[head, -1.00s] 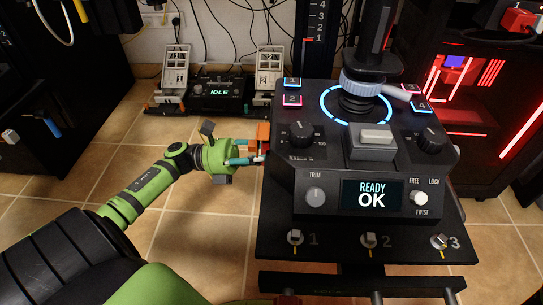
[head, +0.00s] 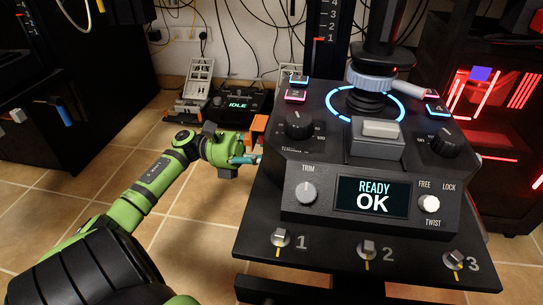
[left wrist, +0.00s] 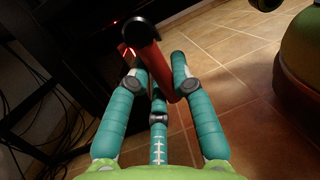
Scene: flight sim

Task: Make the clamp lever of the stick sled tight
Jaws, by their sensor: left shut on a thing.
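The stick sled (head: 365,225) is a dark console on a stand in the head view, with a stick, knobs and a screen reading READY OK. An orange part (head: 258,129), apparently the clamp lever, shows at its left side. My left gripper (head: 252,159) reaches this part from the left with its teal fingers. In the left wrist view a red-orange lever (left wrist: 155,69) with a dark round end lies between the fingers of my left gripper (left wrist: 163,72), which is shut on it. The lever's pivot cannot be made out. My right gripper is not in view.
A pedal set (head: 238,105) with an IDLE screen stands on the tiled floor behind. A black cabinet (head: 60,120) stands at the left and a red-lit computer case (head: 490,110) at the right. Loose cables hang along the back wall. Tiled floor is open left of the sled.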

